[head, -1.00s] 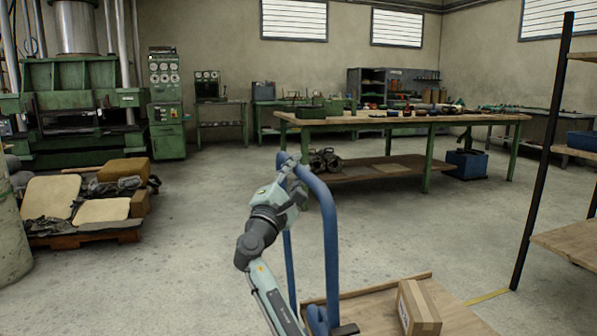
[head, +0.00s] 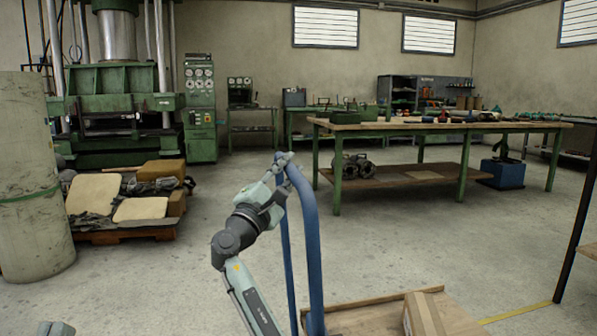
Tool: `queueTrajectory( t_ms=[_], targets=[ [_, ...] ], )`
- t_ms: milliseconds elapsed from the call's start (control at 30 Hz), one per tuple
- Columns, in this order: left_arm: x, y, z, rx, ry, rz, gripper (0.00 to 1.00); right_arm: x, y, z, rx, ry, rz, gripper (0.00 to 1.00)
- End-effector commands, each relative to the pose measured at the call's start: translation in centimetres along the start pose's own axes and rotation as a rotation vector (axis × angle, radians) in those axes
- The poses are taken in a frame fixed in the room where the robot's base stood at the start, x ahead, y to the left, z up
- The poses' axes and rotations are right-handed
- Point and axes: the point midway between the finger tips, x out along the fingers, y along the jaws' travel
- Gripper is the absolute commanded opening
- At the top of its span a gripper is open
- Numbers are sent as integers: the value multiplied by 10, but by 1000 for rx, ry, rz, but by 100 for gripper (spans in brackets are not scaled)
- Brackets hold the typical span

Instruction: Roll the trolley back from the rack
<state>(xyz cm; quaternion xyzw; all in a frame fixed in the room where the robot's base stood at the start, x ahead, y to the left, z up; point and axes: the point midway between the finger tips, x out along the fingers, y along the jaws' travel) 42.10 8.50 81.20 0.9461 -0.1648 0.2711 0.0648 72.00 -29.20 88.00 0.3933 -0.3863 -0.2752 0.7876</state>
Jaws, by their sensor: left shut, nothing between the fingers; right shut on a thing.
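The trolley has a blue tube handle (head: 308,235) standing upright and a wooden deck (head: 365,316) at the bottom of the head view. A cardboard box (head: 424,315) sits on the deck, cut off by the lower edge. My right gripper (head: 284,160) is shut on the top of the handle, at its left bend. Only a small piece of what looks like my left arm shows at the bottom left; its fingers are out of view. The rack (head: 574,235) shows only as a dark post and shelf edge at the far right, apart from the deck.
A yellow floor line (head: 515,312) runs between deck and rack post. A green workbench (head: 440,127) stands behind. A large pale cylinder (head: 32,190) and a loaded pallet (head: 125,235) stand left. The floor between pallet and trolley is clear.

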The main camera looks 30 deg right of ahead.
Motion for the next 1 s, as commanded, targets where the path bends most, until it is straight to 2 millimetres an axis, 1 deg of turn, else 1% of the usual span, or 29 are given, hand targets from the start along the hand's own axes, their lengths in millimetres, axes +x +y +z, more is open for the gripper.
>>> queueTrajectory(
  t_ms=[33, 400, 433, 500, 600, 867, 1000],
  targets=[
    [0, 0, 0, 0, 4, 0, 0, -2, 3, -2, 2, 3, 4, 0],
    [0, 0, -1, 1, 9, 0, 0, -3, 5, -3, 1, 5, 7, 0],
    [0, 0, -1, 1, 9, 0, 0, -3, 5, -4, 1, 5, 7, 23],
    [0, 0, -1, 0, 8, 0, 0, -4, 5, -4, 2, 6, 7, 32],
    [0, 0, -1, 0, 8, 0, 0, -3, 4, -3, 1, 4, 5, 43],
    [0, 0, -2, 1, 10, 0, 0, -3, 3, -2, 0, 1, 2, 43],
    [0, 0, -2, 1, 11, 0, 0, -12, 2, -3, 0, 2, 2, 43]
  ],
)
